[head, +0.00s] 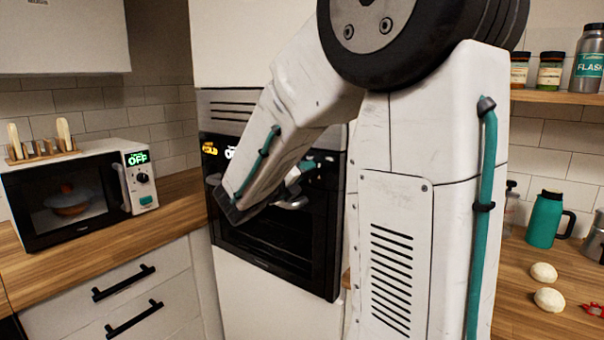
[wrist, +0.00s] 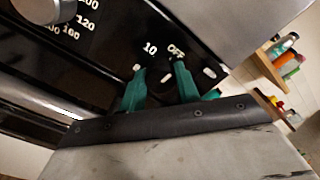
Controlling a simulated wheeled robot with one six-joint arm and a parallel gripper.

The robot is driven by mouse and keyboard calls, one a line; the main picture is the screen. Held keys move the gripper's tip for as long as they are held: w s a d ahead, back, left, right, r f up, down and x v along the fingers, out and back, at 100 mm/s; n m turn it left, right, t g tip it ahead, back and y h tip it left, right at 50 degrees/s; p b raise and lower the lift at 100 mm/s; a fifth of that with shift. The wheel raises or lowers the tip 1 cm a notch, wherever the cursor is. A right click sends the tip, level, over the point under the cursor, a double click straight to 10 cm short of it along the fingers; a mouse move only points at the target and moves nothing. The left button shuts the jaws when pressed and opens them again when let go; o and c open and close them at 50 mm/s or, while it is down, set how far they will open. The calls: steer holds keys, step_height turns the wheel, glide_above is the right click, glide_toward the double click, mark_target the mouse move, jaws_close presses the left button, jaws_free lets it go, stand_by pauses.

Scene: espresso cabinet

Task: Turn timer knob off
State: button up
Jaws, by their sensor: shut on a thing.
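The black built-in oven (head: 270,255) stands in the tall white cabinet. In the head view its lit display shows orange "COLD" (head: 209,149) and white "OFF" (head: 230,152). In the wrist view, teal-fingered my gripper (wrist: 161,72) is at the oven's control panel, beside the printed marks "10" (wrist: 150,48) and "OFF" (wrist: 176,49). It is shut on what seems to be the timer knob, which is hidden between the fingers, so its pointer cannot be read. A grey temperature knob (wrist: 45,8) shows at the upper left. In the head view my arm hides most of the panel.
A microwave (head: 70,195) with its own knob (head: 142,177) and a green "OFF" display stands on the left counter. The oven handle (head: 290,203) lies below the panel.

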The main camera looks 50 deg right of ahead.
steer(key=shift+n, duration=0.6)
steer(key=o, duration=1)
steer(key=a, duration=0.5)
steer(key=s+a, duration=0.1)
steer(key=a, duration=0.1)
steer(key=shift+a, duration=0.4)
